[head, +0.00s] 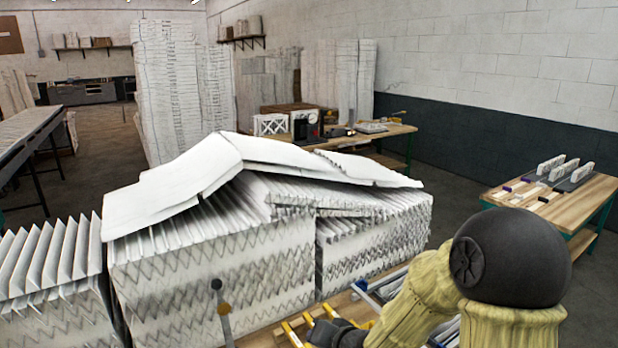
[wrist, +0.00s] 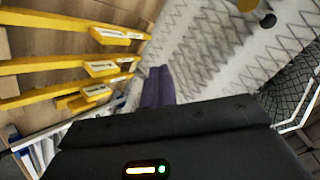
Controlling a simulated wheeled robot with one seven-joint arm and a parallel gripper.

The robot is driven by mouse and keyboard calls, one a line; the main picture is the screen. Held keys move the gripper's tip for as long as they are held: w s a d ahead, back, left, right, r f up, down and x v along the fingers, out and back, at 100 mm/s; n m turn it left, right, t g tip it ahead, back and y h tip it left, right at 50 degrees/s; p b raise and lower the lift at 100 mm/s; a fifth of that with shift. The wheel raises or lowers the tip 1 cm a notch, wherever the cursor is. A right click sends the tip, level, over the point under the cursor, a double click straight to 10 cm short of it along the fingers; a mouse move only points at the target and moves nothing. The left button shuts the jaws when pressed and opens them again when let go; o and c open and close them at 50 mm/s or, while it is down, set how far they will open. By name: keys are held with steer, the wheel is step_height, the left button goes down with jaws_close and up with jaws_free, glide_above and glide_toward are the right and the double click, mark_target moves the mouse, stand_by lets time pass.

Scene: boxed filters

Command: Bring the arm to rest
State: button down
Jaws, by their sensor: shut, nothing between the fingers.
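My arm shows at the lower right of the head view, with pale yellow sleeves and a big dark round joint (head: 512,257). It reaches down and to the left to my gripper (head: 325,335), a dark shape at the bottom edge, partly cut off. In the wrist view my gripper's purple fingers (wrist: 158,86) are together with nothing between them. They sit beside yellow bars (wrist: 65,64) on a wooden surface and a zigzag-patterned white filter stack (wrist: 205,50). I cannot tell whether they touch anything.
Large pleated filter stacks (head: 215,265) fill the middle of the head view, with tilted white sheets (head: 190,175) on top. Yellow bars (head: 290,332) lie by my gripper. A wooden table (head: 570,208) stands at the right. Open floor (head: 455,185) lies behind the stacks.

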steer(key=s+d+n+g+h, duration=0.3)
steer(key=s+d+g+h, duration=0.3)
steer(key=s+d, duration=0.7)
steer(key=s, duration=0.3)
steer(key=shift+d+r, duration=0.3)
steer(key=shift+r, duration=0.1)
